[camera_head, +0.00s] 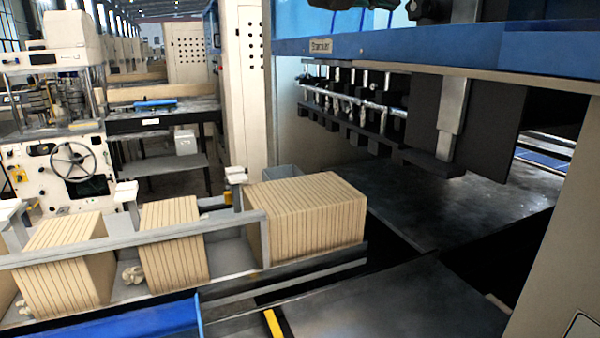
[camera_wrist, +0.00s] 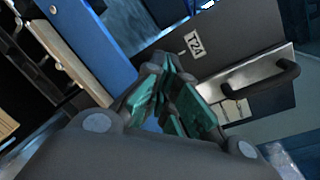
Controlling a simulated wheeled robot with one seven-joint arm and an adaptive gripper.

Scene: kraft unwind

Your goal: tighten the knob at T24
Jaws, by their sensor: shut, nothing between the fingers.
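The T24 label (camera_wrist: 194,44), white with dark letters, is on a dark panel in the upper middle of the wrist view. My gripper (camera_wrist: 165,72), dark grey with teal pads, is in the middle of the wrist view. It is shut and empty, with its fingertips just left of and below the label in the picture. I cannot make out a knob near the label; the fingers hide part of the panel there. Neither the label nor my gripper shows in the head view.
A black bar handle (camera_wrist: 278,82) stands out from a pale metal plate right of my gripper. A blue beam (camera_wrist: 92,45) is on the left. The head view shows packed brown boards (camera_head: 310,215), a dark machine table (camera_head: 400,300) and a blue overhead beam (camera_head: 450,45).

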